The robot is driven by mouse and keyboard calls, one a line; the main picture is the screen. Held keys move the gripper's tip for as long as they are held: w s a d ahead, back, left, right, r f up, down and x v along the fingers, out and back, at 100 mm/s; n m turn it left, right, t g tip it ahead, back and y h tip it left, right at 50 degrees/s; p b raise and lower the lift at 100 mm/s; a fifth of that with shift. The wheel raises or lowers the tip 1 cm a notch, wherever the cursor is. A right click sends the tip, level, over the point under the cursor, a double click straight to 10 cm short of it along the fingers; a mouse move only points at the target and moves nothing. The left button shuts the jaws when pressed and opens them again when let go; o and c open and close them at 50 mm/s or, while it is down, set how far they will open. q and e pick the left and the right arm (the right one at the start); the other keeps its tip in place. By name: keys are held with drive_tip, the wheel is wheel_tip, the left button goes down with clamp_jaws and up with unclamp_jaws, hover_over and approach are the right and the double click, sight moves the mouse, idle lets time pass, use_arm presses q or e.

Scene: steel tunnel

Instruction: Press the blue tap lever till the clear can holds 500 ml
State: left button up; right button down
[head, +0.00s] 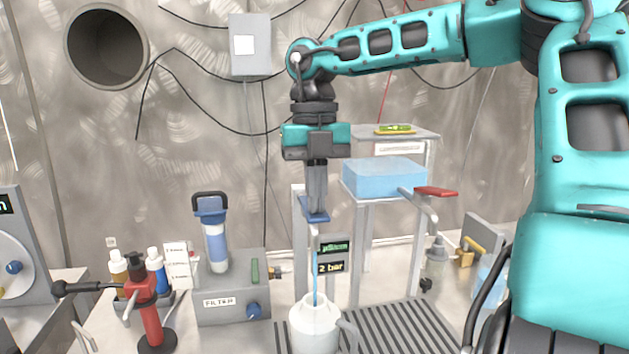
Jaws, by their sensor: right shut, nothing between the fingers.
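The blue tap lever (314,217) is on the tap in the middle of the head view. My right gripper (317,208) points straight down, shut and empty, with its fingertips at the lever and seemingly touching it. A blue stream of water (315,278) runs from the tap into the can. The can (314,330) stands upright below on the slotted drain; it looks whitish, with a handle on its right. I cannot read a level on it, and its bottom is cut off by the frame. My left gripper is not in view.
A red lever (436,192) is right of the blue one, near a blue tank (384,178) on a stand. A filter unit (228,290), bottles and a red-handled tool (150,315) stand left. The slotted drain (400,330) is clear right of the can.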

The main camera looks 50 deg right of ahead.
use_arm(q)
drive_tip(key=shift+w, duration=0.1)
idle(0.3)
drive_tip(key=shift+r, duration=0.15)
use_arm(e)
drive_tip(key=shift+r+p, duration=0.75)
drive_tip(key=shift+r, duration=0.05)
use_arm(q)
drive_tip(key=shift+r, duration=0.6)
use_arm(e)
drive_tip(key=shift+d+r+p, duration=0.15)
drive_tip(key=shift+r+p, duration=0.3)
drive_tip(key=shift+r, duration=0.05)
wheel_tip(320, 180, up, 2)
drive_tip(key=shift+w+d+r+p, duration=0.15)
drive_tip(key=shift+r+p, duration=0.05)
drive_tip(key=shift+p, duration=0.25)
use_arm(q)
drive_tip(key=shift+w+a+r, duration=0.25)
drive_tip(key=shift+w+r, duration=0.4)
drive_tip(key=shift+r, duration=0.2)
use_arm(e)
wheel_tip(320, 180, up, 10)
drive_tip(key=w+d, duration=0.1)
drive_tip(key=w, duration=0.1)
drive_tip(key=shift+d+r, duration=0.15)
drive_tip(key=shift+d, duration=0.05)
